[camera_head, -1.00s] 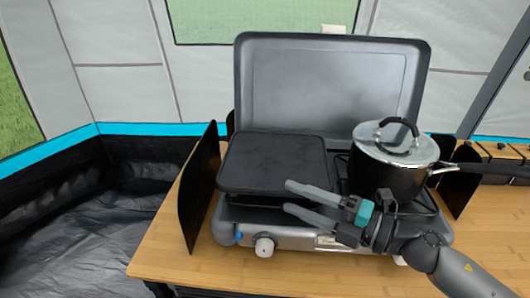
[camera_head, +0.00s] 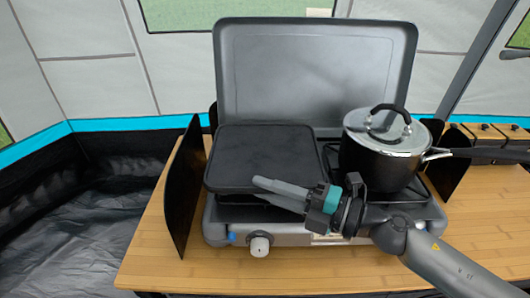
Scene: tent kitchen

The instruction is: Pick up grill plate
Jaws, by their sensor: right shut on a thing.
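The black square grill plate (camera_head: 262,155) lies over the left burner side of the grey camping stove (camera_head: 285,238). My right gripper (camera_head: 257,189) is at the plate's front edge, right of its middle, and is shut on that edge. Its fingers reach in from the right and cover a small part of the rim. I cannot tell whether the plate is clear of the stove. My left gripper is out of view.
The stove's lid (camera_head: 315,75) stands open behind. A black side panel (camera_head: 183,190) flanks the stove's left. Bare wooden table (camera_head: 150,235) shows at the left front.

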